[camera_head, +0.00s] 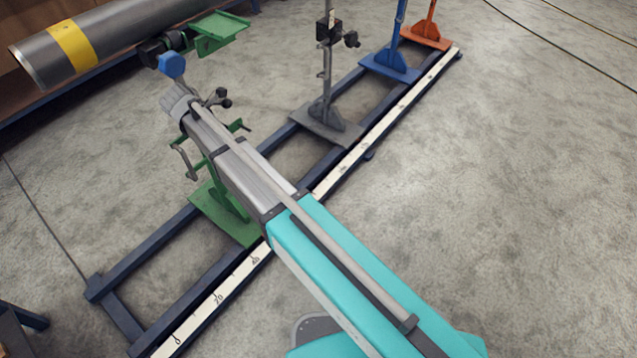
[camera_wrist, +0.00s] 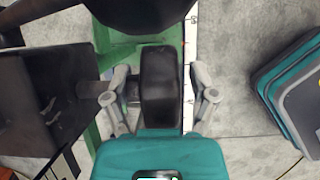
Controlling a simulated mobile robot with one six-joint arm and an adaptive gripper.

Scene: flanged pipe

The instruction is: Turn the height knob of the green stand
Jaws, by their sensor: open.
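In the wrist view, the black height knob (camera_wrist: 160,85) sits between the two grey fingers of my gripper (camera_wrist: 159,76). The fingers are spread, with a visible gap on each side of the knob. A short shaft joins the knob to a black clamp block (camera_wrist: 50,95) at left. Part of the green stand (camera_wrist: 133,48) shows behind. In the head view, the green stand's base (camera_head: 228,217) is on the rail frame and its green top (camera_head: 217,34) is at upper left. My arm covers much of its column, and my fingers cannot be made out there.
A metal pipe (camera_head: 110,38) with a yellow band lies at upper left, close to the stand's top. A grey stand (camera_head: 327,122), a blue stand (camera_head: 390,65) and an orange stand (camera_head: 427,35) stand farther along the rail frame (camera_head: 150,240). The floor at right is clear.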

